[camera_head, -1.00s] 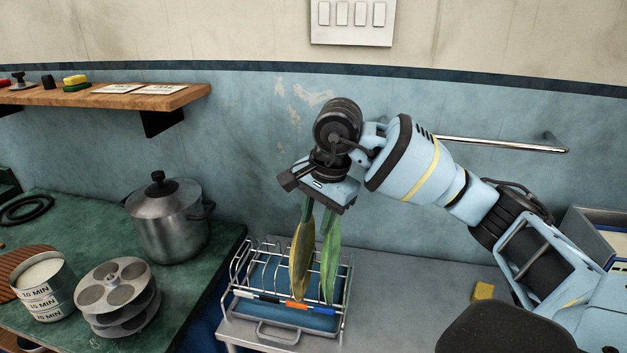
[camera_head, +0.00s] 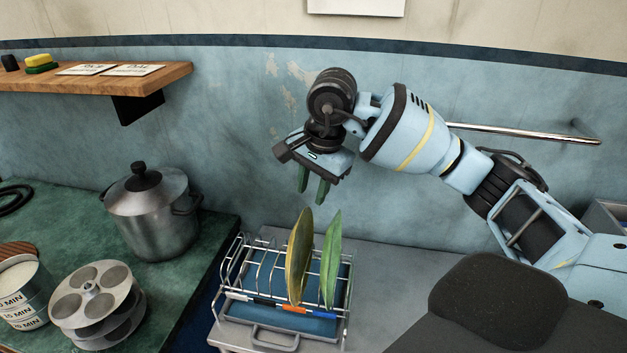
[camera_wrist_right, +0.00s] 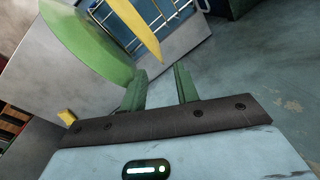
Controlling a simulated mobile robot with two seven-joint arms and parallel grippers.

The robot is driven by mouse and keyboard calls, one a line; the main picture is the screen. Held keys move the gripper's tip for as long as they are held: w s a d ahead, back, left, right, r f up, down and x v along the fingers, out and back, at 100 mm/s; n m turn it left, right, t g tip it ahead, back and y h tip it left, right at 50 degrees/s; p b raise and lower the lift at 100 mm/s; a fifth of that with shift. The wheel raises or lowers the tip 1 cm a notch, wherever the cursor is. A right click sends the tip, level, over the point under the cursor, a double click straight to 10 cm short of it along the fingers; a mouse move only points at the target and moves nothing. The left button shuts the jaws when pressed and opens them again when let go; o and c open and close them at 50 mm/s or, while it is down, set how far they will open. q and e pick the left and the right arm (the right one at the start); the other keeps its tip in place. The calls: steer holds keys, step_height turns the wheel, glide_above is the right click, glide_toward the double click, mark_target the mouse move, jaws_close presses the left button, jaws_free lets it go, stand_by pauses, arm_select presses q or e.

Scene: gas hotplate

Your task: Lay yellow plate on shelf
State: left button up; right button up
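The yellow plate (camera_head: 299,257) stands on edge in the wire dish rack (camera_head: 262,337), seen nearly edge-on. A green plate (camera_head: 331,262) stands upright just to its right. My right gripper (camera_head: 311,198) is open and empty, its green fingers pointing down above the two plates, clear of them. In the right wrist view the fingers (camera_wrist_right: 160,82) are apart with nothing between them. The yellow plate (camera_wrist_right: 136,32) and the green plate (camera_wrist_right: 85,45) show beyond them. The wooden shelf (camera_head: 120,84) is on the wall at the upper left. My left gripper is not in view.
The shelf holds a yellow-green sponge (camera_head: 39,63) and two cards (camera_head: 133,71), with bare wood near its right end. A steel pot (camera_head: 155,220) and a tiered metal stand (camera_head: 97,300) are on the green counter. A metal rail (camera_head: 525,133) runs along the wall.

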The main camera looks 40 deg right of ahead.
mark_target(308, 207)
steer(key=x, duration=0.6)
steer(key=shift+w+f, duration=0.1)
steer(key=shift+f, duration=0.25)
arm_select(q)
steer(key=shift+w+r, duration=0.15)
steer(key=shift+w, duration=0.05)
arm_select(e)
jaws_close()
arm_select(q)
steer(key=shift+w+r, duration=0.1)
arm_select(e)
steer(key=shift+r, duration=0.2)
stand_by(1.2)
